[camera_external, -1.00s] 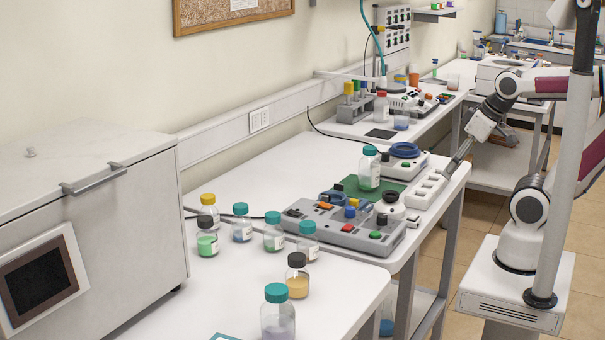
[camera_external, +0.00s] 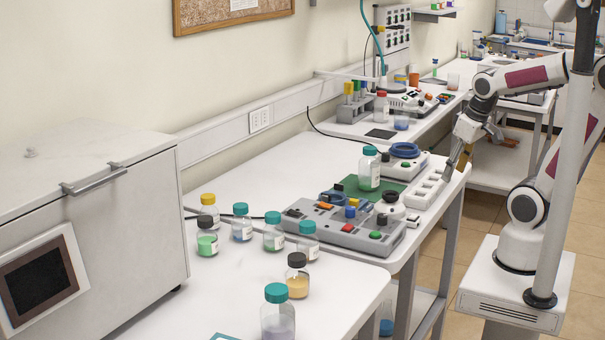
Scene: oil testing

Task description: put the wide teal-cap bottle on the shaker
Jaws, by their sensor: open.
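Several bottles have teal caps, and I cannot tell for sure which one is the wide one. One clear teal-cap bottle (camera_external: 369,172) stands upright on the green mat (camera_external: 349,186) on the middle table. A larger-looking teal-cap bottle (camera_external: 277,318) with pale purple contents stands at the front edge of the view. Smaller teal-cap bottles (camera_external: 242,230) stand on the near table. A device with a blue ring on top (camera_external: 404,151) stands behind the mat; I cannot tell if it is the shaker. My gripper (camera_external: 455,175) is open and empty, beside the white slotted rack (camera_external: 428,188).
A grey control box (camera_external: 345,232) with coloured knobs sits in front of the mat. A yellow-cap bottle (camera_external: 208,207) and a black-cap bottle with orange contents (camera_external: 297,281) stand among the others. A large grey cabinet (camera_external: 90,210) fills the left. The middle table's back left is clear.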

